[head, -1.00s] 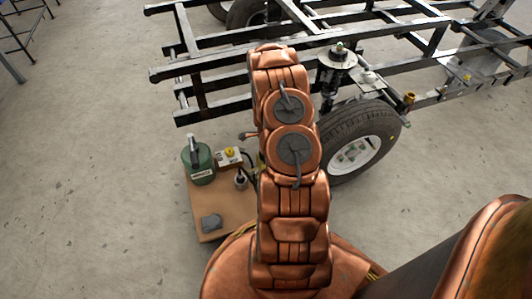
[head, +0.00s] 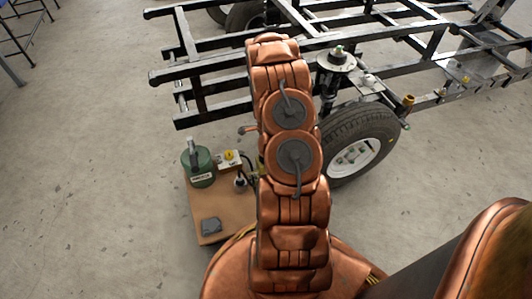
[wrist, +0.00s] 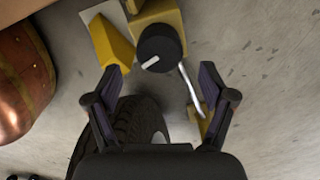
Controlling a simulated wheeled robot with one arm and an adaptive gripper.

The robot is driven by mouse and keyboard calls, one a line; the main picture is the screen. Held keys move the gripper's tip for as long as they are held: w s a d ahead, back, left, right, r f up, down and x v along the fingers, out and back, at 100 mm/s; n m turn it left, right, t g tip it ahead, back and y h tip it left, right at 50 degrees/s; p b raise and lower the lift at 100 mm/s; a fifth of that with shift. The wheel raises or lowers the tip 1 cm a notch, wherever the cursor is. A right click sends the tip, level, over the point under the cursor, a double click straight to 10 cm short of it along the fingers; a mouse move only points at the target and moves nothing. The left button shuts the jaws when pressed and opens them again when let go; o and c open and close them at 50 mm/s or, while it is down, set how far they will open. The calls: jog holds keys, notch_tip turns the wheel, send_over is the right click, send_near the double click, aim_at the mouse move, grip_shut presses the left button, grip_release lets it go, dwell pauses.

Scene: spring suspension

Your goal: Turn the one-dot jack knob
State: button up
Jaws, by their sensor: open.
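In the wrist view a round black knob (wrist: 160,48) with one white bar mark sits on a yellow jack body (wrist: 158,12). I cannot make out any dots on it. My gripper (wrist: 161,76) is open and empty, its two dark fingers spread wide. The knob lies ahead of the gap between the fingertips, apart from both. A pale metal rod (wrist: 190,90) runs down beside the knob, towards the right finger. In the head view my arm hides the jack and most of my gripper.
A yellow wedge (wrist: 110,42) lies left of the knob, and a tyre (wrist: 115,125) is below it. In the head view the black frame (head: 215,78) and wheel (head: 360,140) stand beyond my arm.

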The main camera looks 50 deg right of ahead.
notch_tip(320, 180, up, 7)
dwell(0.3)
jog(key=shift+f, duration=0.1)
